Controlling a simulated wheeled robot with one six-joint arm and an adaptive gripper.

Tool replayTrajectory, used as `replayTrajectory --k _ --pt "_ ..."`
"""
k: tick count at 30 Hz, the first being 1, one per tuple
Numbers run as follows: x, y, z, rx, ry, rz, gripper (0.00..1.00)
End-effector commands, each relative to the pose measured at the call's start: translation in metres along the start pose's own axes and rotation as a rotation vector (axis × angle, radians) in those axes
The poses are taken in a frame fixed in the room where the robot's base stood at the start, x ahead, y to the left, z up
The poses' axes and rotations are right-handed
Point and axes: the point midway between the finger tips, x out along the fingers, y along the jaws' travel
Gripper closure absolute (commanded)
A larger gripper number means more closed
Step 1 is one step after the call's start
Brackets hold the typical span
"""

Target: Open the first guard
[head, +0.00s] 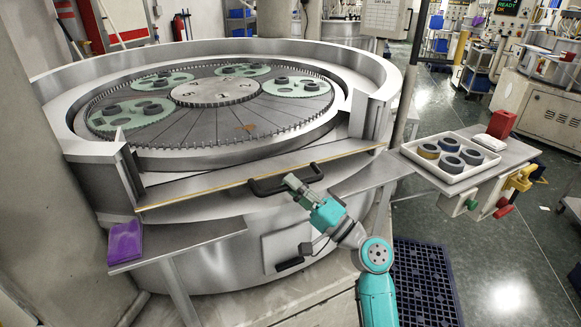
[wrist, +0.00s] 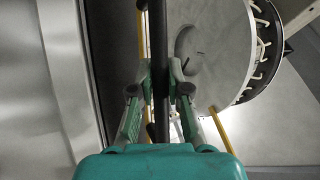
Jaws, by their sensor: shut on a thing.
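The guard (head: 210,186) is a low metal panel with a yellow edge across the front opening of the large round lapping machine. Its dark bar handle (head: 286,180) stands out near the right part of the panel.
A shelf with a purple pack (head: 125,243) juts out at the lower left. At the right, a side table carries a white tray (head: 408,150) of several rings and a red item (head: 502,124). A dark blue floor grate (head: 427,285) lies beside my arm. Toothed discs and dark rings lie on the machine's plate (head: 200,142).

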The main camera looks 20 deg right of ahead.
Motion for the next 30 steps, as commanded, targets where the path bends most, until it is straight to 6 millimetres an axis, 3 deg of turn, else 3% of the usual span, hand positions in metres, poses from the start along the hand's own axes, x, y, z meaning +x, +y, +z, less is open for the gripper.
replayTrajectory --k 1,9,25,26,27,28,30 --pt "-0.004 0.009 0.002 0.004 0.001 0.008 1.00" --pt "-0.013 0.024 0.006 0.003 0.001 0.007 1.00" --pt "-0.014 0.026 0.007 0.000 0.002 0.005 1.00" --pt "-0.014 0.026 0.007 0.001 0.002 0.005 0.77" --pt "-0.014 0.025 0.007 0.001 0.002 0.005 0.67" --pt "-0.014 0.025 0.007 0.001 0.001 0.004 0.60" --pt "-0.014 0.025 0.007 0.000 0.001 0.004 0.59"
